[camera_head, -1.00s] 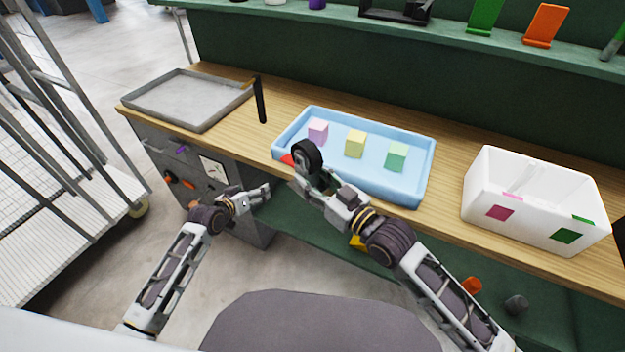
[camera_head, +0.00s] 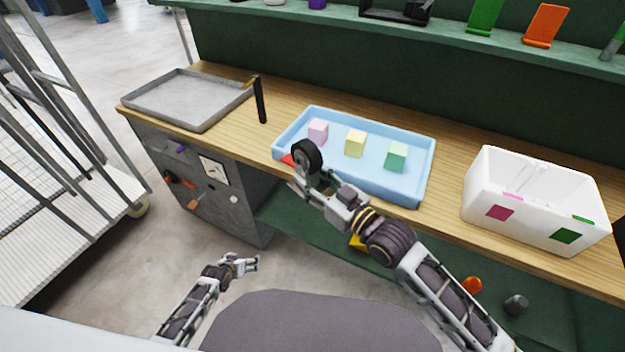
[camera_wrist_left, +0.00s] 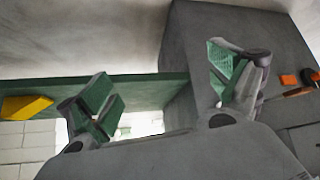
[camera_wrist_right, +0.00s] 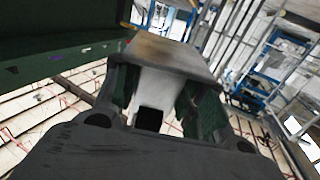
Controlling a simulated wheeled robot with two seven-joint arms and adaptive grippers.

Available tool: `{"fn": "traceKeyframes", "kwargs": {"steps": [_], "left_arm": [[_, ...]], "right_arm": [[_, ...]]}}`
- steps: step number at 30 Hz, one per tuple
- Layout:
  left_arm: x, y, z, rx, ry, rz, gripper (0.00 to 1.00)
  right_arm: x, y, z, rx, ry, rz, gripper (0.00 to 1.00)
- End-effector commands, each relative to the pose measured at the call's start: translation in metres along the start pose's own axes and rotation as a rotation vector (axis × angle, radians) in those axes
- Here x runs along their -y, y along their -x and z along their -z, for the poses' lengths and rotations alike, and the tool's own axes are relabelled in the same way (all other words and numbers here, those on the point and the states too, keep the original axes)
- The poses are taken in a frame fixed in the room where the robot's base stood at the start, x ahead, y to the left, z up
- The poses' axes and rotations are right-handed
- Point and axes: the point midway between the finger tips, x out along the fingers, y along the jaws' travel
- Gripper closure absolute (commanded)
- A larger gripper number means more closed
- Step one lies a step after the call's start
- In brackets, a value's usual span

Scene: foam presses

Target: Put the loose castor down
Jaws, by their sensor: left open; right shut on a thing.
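The loose castor, with a black wheel (camera_head: 307,155), is held in my right gripper (camera_head: 306,182) over the front left edge of the blue tray (camera_head: 410,196). In the right wrist view the green finger pads close on either side of the castor's pale body (camera_wrist_right: 165,88). I cannot tell whether the castor touches the tray. My left gripper (camera_head: 252,263) is open and empty, low in front of the bench. Its spread fingers show in the left wrist view (camera_wrist_left: 165,95). A red patch (camera_head: 288,159) shows beside the castor, mostly hidden.
Pink (camera_head: 318,131), yellow (camera_head: 355,143) and green (camera_head: 396,156) cubes stand in the blue tray. A white bin (camera_head: 480,205) stands to the right, a grey tray (camera_head: 146,116) to the left. A black upright handle (camera_head: 261,100) stands beside the grey tray. The wooden bench between the trays is mostly clear.

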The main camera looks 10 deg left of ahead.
Motion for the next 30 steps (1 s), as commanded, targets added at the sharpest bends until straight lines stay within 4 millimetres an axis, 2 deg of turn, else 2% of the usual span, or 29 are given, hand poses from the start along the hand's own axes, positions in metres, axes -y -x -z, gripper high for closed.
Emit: {"fn": "traceKeyframes", "kwargs": {"steps": [1,14,23,30], "left_arm": [[0.002,-0.004,-0.018,0.023,-0.005,0.007,0.08],[0.017,-0.015,-0.154,0.191,-0.086,0.056,0.08],[0.023,-0.005,-0.249,0.309,-0.15,0.071,0.08],[0.024,0.012,-0.324,0.406,-0.206,0.07,0.08]], "right_arm": [[0.0,0.0,0.002,-0.004,0.001,0.0,1.0],[0.0,0.0,0.002,-0.004,0.001,0.0,1.0],[0.0,0.0,0.002,-0.004,0.001,0.0,1.0],[0.0,0.0,0.002,-0.004,0.001,0.0,1.0]]}}
